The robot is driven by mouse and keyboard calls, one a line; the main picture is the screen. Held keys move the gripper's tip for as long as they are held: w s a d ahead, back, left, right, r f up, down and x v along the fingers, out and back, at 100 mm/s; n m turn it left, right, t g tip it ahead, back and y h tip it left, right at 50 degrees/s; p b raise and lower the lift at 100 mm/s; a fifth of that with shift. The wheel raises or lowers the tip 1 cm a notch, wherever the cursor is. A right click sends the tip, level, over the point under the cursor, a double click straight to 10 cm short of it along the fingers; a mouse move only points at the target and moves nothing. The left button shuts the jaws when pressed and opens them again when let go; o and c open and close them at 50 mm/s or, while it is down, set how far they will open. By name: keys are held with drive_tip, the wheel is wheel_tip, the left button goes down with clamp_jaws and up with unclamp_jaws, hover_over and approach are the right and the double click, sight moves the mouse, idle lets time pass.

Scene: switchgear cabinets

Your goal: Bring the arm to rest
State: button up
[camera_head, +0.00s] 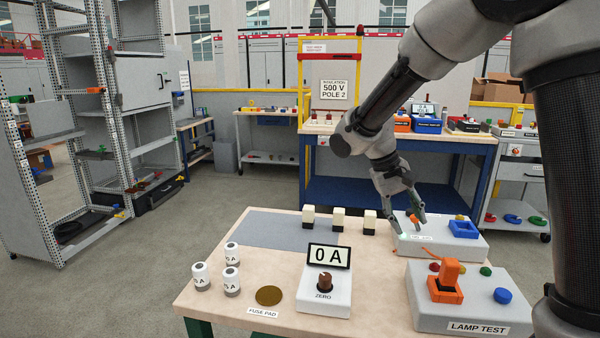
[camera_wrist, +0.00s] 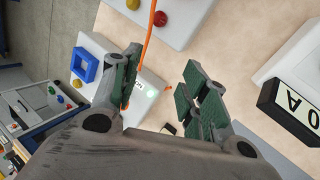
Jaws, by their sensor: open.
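My gripper (camera_head: 408,222) is at the end of my arm, pointing down over the back right of the wooden work table (camera_head: 205,300). Its fingers are spread with nothing between them. In the wrist view my gripper (camera_wrist: 165,95) shows two green-padded fingers wide apart. Below it is a grey box (camera_head: 470,243) with a blue square frame (camera_head: 464,229) and an orange part. The box also shows in the wrist view (camera_wrist: 90,45), with the blue frame (camera_wrist: 84,65) beside the left finger. I cannot tell whether a fingertip touches the box.
A lamp test box (camera_head: 430,318) with an orange switch (camera_head: 446,283) stands in front of the gripper. A meter reading "0 A" (camera_head: 329,256), several white fuses (camera_head: 231,282) and cream-and-black blocks (camera_head: 338,219) stand to the left. A blue bench (camera_head: 400,190) stands behind.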

drive_tip(key=s+d+r+y, duration=0.1)
drive_tip(key=s+d, duration=0.1)
drive_tip(key=s, duration=0.2)
drive_tip(key=s+d+r+n+t+y, duration=0.1)
drive_tip(key=s+d+r, duration=0.1)
drive_tip(key=s, duration=0.3)
drive_tip(key=s+d+r+n+y, duration=0.1)
drive_tip(key=s+r+y, duration=0.1)
drive_tip(key=s, duration=0.2)
drive_tip(key=shift+s+d+t, duration=0.3)
drive_tip(key=shift+s+d, duration=0.05)
drive_tip(key=shift+d, duration=0.05)
drive_tip(key=s+d+r+m+t, duration=0.2)
drive_tip(key=s+d+r+t, duration=0.1)
drive_tip(key=s, duration=0.5)
drive_tip(key=shift+s+d+r+t+y, duration=0.25)
drive_tip(key=shift+d+r+t+y, duration=0.15)
drive_tip(key=shift+d+r, duration=0.45)
